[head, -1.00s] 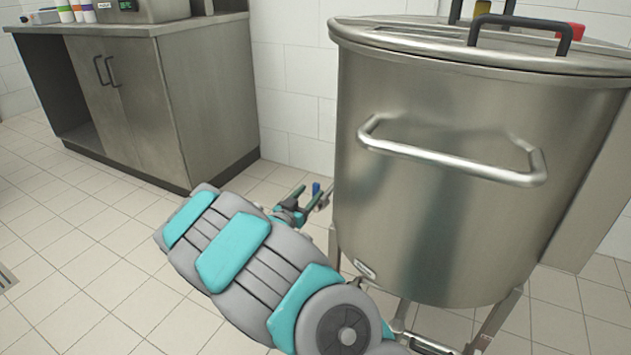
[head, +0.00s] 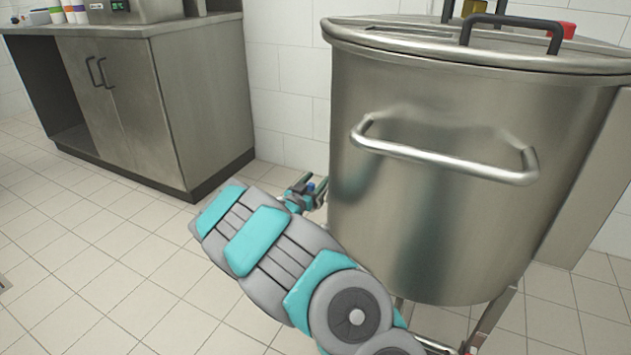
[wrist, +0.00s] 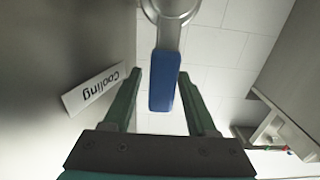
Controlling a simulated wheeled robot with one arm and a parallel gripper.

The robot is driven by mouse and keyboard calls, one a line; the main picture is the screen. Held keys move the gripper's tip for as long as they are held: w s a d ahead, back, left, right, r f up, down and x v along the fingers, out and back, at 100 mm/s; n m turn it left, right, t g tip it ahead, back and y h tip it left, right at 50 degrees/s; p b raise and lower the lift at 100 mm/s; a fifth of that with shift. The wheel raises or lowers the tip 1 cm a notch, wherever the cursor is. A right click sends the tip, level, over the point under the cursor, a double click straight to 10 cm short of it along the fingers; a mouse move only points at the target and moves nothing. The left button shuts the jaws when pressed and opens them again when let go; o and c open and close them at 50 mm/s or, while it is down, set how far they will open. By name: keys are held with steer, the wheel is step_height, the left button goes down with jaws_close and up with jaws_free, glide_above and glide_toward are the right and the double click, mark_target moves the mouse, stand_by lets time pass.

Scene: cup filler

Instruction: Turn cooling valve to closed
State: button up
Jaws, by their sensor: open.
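The cooling valve has a blue handle (wrist: 164,80) on a metal pipe fitting (wrist: 172,10), seen in the wrist view. The handle points toward my gripper and lies between its two open green fingers (wrist: 162,103), with space visible on both sides. A white label reading "Cooling" (wrist: 92,90) is on the steel surface to the left. In the head view, my gripper (head: 305,188) is beside the lower left of the steel tank (head: 430,200). The tank edge partly hides it, and a small bit of blue shows there.
The tank has a long side handle (head: 440,160) and a lid with black handles on top. A steel cabinet (head: 150,100) stands at the back left with cups on it. Tiled floor (head: 80,270) is clear between cabinet and tank.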

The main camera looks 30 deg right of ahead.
jaws_close()
stand_by(0.4)
stand_by(1.0)
